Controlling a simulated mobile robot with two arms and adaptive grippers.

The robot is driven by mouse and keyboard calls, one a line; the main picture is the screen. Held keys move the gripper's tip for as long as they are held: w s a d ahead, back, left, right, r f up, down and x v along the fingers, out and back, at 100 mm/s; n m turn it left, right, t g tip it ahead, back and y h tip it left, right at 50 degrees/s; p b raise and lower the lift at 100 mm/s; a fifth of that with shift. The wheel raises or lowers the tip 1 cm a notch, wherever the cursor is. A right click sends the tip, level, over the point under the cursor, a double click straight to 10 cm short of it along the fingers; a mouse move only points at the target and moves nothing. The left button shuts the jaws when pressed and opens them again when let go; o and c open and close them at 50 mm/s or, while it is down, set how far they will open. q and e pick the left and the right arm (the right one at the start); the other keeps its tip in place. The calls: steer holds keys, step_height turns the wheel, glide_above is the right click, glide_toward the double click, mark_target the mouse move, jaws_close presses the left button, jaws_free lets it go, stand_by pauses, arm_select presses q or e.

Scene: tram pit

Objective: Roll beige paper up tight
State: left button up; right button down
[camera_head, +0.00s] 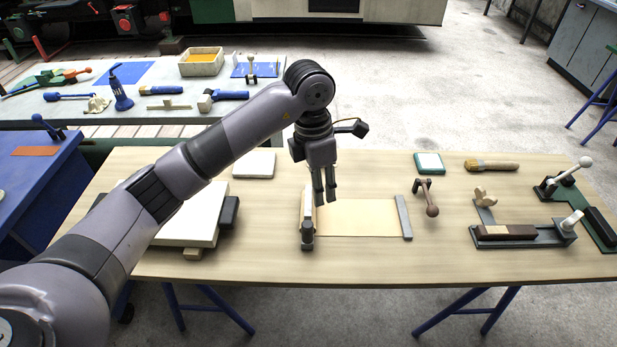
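The beige paper (360,218) lies flat on the wooden table. A grey bar (404,217) lies across its right end. My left gripper (325,202) points down above the paper's left part, just right of that holder. My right gripper is not in view.
A crank-like tool (427,197), a green-edged pad (429,163), a brush (491,165) and a clamp fixture (525,234) lie to the right. A white board (190,222) lies to the left, partly behind my arm. The front table edge is clear.

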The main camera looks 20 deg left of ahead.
mark_target(309, 223)
arm_select(q)
steer(key=shift+y, duration=0.6)
steer(key=f, duration=0.5)
steer(key=a+f+p, duration=0.1)
steer(key=f, duration=0.5)
steer(key=a+f+p, duration=0.1)
steer(key=f, duration=0.4)
steer(key=shift+w+a+f, duration=0.2)
steer(key=shift+a+f, duration=0.05)
steer(key=shift+f, duration=0.05)
steer(key=shift+c, duration=0.2)
jaws_close()
